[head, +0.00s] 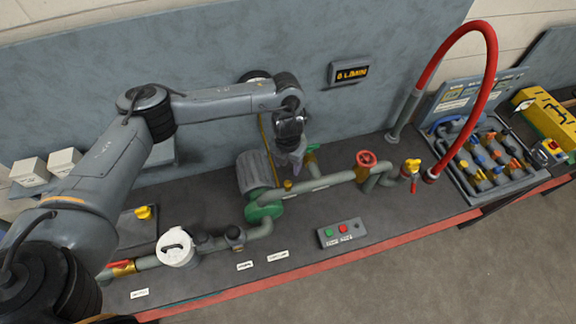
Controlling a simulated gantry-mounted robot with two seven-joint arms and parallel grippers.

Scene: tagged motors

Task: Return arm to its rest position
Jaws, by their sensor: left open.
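My left arm (95,170) reaches in from the left, bends at its elbow and extends right along the back panel. Its gripper (293,163) points down just behind the pipe, beside the grey motor (254,172) and its green pump (264,207). The gripper is open, with nothing visible between its fingers. A green fitting (312,152) shows close to its right side; whether they touch I cannot tell. My right gripper is not in view.
Near the gripper are a pipe with a red handwheel (367,159) and a yellow valve (412,166). A red hose (484,60) arches up at the right. A flow display (350,73) hangs behind.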

